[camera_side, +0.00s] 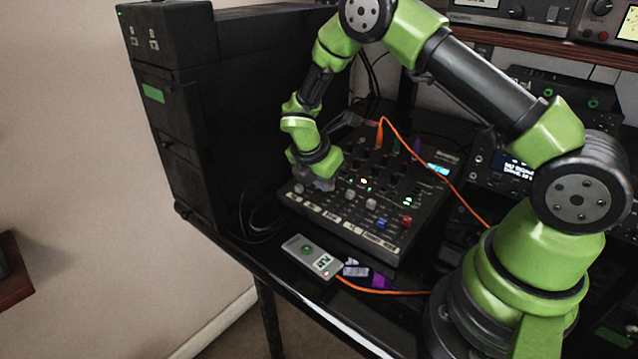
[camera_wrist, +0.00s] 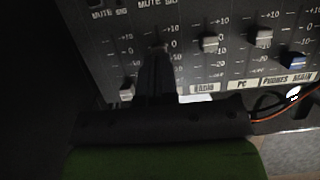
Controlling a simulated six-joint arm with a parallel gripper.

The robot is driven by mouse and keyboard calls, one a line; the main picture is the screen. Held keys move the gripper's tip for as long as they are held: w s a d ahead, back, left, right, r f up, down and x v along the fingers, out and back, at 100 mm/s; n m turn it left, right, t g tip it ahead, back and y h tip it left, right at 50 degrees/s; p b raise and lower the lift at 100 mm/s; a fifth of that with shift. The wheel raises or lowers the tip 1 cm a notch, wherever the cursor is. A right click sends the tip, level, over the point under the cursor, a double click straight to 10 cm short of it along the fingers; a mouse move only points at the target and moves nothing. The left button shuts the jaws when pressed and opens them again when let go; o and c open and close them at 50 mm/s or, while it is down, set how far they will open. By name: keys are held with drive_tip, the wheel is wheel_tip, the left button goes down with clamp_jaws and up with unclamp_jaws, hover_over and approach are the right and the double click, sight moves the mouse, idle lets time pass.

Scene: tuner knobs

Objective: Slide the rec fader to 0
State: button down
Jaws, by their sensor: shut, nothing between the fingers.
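The mixer (camera_side: 412,188) lies on the desk with a row of faders along its front. I cannot read a rec label in either view, so I cannot tell for sure which fader is rec. In the wrist view my gripper (camera_wrist: 157,50) is shut, with its fingertips over a fader track left of the one above the Radio label (camera_wrist: 204,88). Any cap there is hidden by the fingers. A pale cap (camera_wrist: 127,90) sits low on the track to the left. In the side view my gripper (camera_side: 318,183) is down at the mixer's left part.
Other caps stand close by on the right: a white one (camera_wrist: 208,42), another white one (camera_wrist: 260,36) and a blue one (camera_wrist: 293,61). A red cap (camera_side: 406,220) is further right. Orange cable (camera_side: 447,178) crosses the mixer. A small grey device (camera_side: 311,257) lies in front.

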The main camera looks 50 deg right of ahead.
drive_tip(key=shift+a, duration=0.5)
drive_tip(key=a, duration=0.3)
drive_tip(key=shift+a+f, duration=0.15)
drive_tip(key=shift+f, duration=0.05)
drive_tip(key=a+f+v, duration=0.1)
drive_tip(key=a+v, duration=0.1)
drive_tip(key=v, duration=0.9)
drive_tip(key=x, duration=0.9)
drive_tip(key=shift+d+f, duration=0.15)
drive_tip(key=shift+f, duration=0.1)
drive_tip(key=d, duration=0.3)
drive_tip(key=shift+d+f, duration=0.15)
drive_tip(key=shift+d, duration=0.5)
